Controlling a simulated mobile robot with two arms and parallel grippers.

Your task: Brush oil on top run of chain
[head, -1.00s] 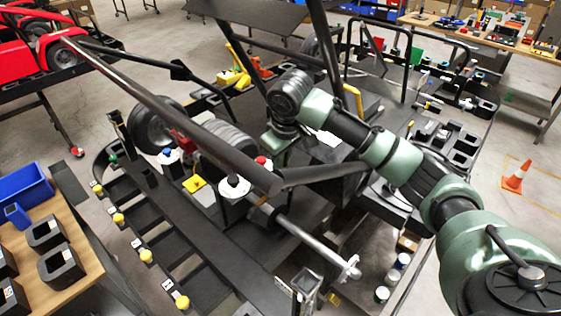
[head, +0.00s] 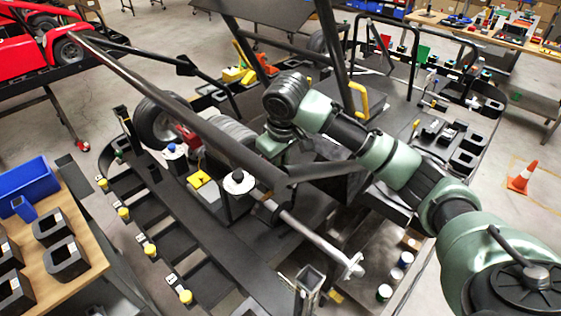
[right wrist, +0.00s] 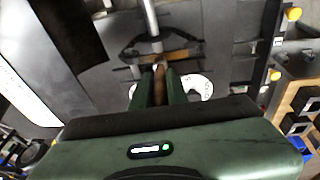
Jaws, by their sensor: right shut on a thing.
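My right gripper (right wrist: 160,77) is shut on a slim brown wooden handle (right wrist: 160,88), which looks like the brush's. Its tip points away from the camera, and I cannot make out bristles. Just beyond the fingertips a brown and dark strip (right wrist: 165,57) runs across the right wrist view; I cannot tell whether it is the chain or whether the brush touches it. In the head view my right wrist (head: 275,143) reaches down into the kart, its fingers hidden behind a black frame tube. The chain's top run cannot be picked out there. My left gripper is not in view.
A thick black frame tube (head: 165,102) crosses close to my right wrist. A silver axle (head: 318,238) lies below. A white disc (right wrist: 200,87) sits behind the fingers. Several yellow-capped items (head: 150,249) line the left rail. Blue bins (head: 27,182) stand on the left bench.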

